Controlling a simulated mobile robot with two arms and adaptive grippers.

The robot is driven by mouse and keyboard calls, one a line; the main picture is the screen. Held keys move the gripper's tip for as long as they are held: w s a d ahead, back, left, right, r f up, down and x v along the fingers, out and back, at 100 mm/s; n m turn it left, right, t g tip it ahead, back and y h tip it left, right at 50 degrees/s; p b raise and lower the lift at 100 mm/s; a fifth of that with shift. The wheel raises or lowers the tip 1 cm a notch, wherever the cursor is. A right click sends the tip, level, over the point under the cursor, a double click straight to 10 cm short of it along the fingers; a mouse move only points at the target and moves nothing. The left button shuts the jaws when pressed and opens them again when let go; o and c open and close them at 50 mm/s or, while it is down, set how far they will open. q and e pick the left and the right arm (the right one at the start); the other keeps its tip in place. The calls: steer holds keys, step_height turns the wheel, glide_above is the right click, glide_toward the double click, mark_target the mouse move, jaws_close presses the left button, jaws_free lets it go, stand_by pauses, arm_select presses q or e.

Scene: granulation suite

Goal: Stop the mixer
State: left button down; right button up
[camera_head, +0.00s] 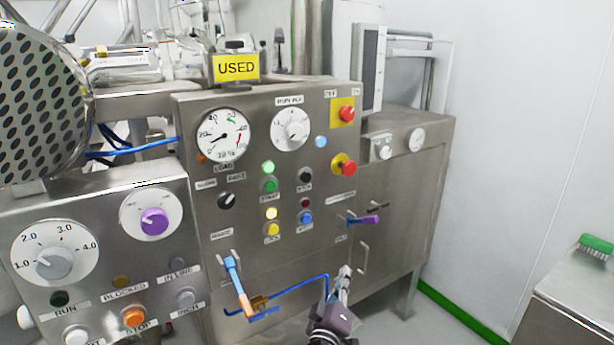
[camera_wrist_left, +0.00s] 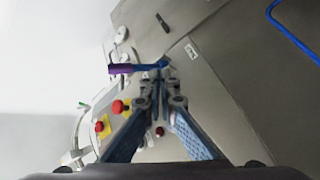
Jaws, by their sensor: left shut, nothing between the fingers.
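The steel control panel (camera_head: 330,230) fills the middle of the head view. It carries a lit green lamp (camera_head: 268,167), a green button (camera_head: 270,185), a black button (camera_head: 305,176), a dark red button (camera_head: 305,202), a lit yellow lamp (camera_head: 271,213) and a blue button (camera_head: 306,218). Two red mushroom buttons on yellow plates, an upper one (camera_head: 347,113) and a lower one (camera_head: 348,168), sit at its right. My left gripper (camera_head: 345,272) is shut and empty, below the panel's buttons. In the left wrist view its fingertips (camera_wrist_left: 162,78) appear close to a purple-handled lever (camera_wrist_left: 122,69); contact is unclear.
A nearer panel (camera_head: 100,270) at left has dials and an orange button (camera_head: 133,317) labelled STOP. A blue lever (camera_head: 236,285) and the purple lever (camera_head: 363,219) stick out. A yellow USED sign (camera_head: 236,68) stands on top.

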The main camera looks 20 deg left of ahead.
mark_target(306, 177)
arm_select(q)
steer(key=a+r+n+t+y, duration=0.1)
steer(key=a+r+n+y, duration=0.1)
steer(key=r, duration=0.8)
steer(key=a+r+n+t+y, duration=0.1)
steer(key=r+n, duration=0.3)
steer(key=r, duration=0.7)
steer(key=shift+w+a+r+t+y+p, duration=0.3)
steer(key=shift+w+a+t+y+p, duration=0.1)
steer(key=shift+t+y, duration=0.25)
steer(key=w+a+b, duration=0.1)
steer(key=a, duration=0.1)
steer(key=w+a+b, duration=0.1)
steer(key=w+a, duration=0.1)
steer(key=w+a+b, duration=0.1)
steer(key=w+a, duration=0.1)
steer(key=a, duration=0.1)
steer(key=shift+w+b, duration=0.25)
steer(key=shift+b, duration=0.1)
steer(key=shift+d, duration=0.1)
steer(key=shift+w+a, duration=0.25)
steer(key=shift+a, duration=0.15)
